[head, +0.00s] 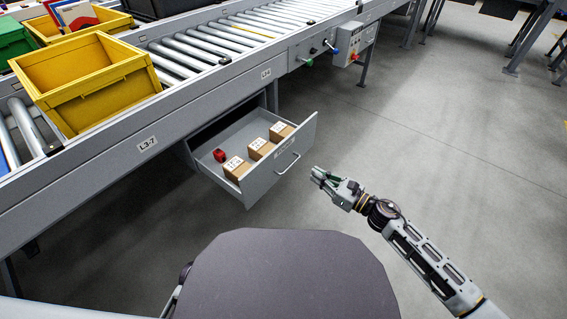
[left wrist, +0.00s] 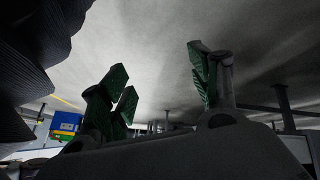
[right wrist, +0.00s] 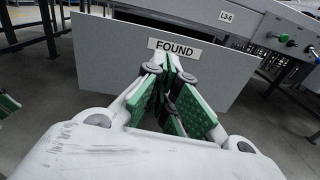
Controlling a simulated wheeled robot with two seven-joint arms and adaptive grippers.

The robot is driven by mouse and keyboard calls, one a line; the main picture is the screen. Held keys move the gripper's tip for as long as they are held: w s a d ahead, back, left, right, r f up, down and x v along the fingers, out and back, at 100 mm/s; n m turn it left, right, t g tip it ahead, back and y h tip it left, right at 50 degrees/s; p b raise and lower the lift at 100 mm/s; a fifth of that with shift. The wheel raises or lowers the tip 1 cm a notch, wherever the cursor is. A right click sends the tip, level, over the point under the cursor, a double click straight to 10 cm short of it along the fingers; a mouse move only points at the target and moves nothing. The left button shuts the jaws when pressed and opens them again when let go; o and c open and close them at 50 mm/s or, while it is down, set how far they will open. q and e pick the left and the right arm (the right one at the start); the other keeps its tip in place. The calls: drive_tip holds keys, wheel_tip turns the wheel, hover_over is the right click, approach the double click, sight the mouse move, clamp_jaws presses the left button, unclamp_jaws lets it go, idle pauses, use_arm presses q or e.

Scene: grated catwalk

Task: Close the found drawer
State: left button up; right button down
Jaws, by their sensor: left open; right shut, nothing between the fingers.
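The found drawer (head: 249,189) is pulled out from under the conveyor. Its grey front has a bar handle (head: 288,164) and, in the right wrist view, a label reading FOUND (right wrist: 174,48). It holds cardboard boxes (head: 259,148) and a small red item (head: 219,155). My right gripper (head: 316,175) is shut and empty, to the right of the drawer front with a gap visible in the head view. In the right wrist view its fingertips (right wrist: 170,65) point at the drawer front (right wrist: 105,55) just below the label; the handle is hidden there. My left gripper (left wrist: 165,85) is open and empty, seen only in its wrist view.
A roller conveyor (head: 200,47) runs above the drawer, carrying yellow bins (head: 95,100) and a green bin (head: 12,42) at left. A control box with buttons (head: 352,42) hangs on its side. The grey floor (head: 440,130) right of the drawer is clear.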

use_arm(q)
drive_tip(key=shift+d+r, duration=0.1)
drive_tip(key=shift+r, duration=0.15)
use_arm(e)
drive_tip(key=shift+s+a+r+n, duration=0.15)
drive_tip(key=shift+s+a+n, duration=0.15)
drive_tip(key=shift+n, duration=0.2)
drive_tip(key=b, duration=0.1)
approach(276, 153)
drive_tip(key=shift+b+x, duration=0.65)
drive_tip(key=shift+x, duration=2.05)
drive_tip(key=shift+w+a, duration=0.45)
drive_tip(key=shift+w, duration=0.05)
use_arm(q)
drive_tip(key=shift+s+d+f+t, duration=0.1)
drive_tip(key=shift+d+f+t, duration=0.05)
drive_tip(key=shift+f, duration=0.65)
drive_tip(key=shift+s+d+f+t, duration=0.1)
drive_tip(key=shift+d+f+t, duration=0.05)
drive_tip(key=shift+f, duration=0.65)
use_arm(e)
drive_tip(key=shift+a, duration=0.15)
use_arm(q)
drive_tip(key=shift+w, duration=0.1)
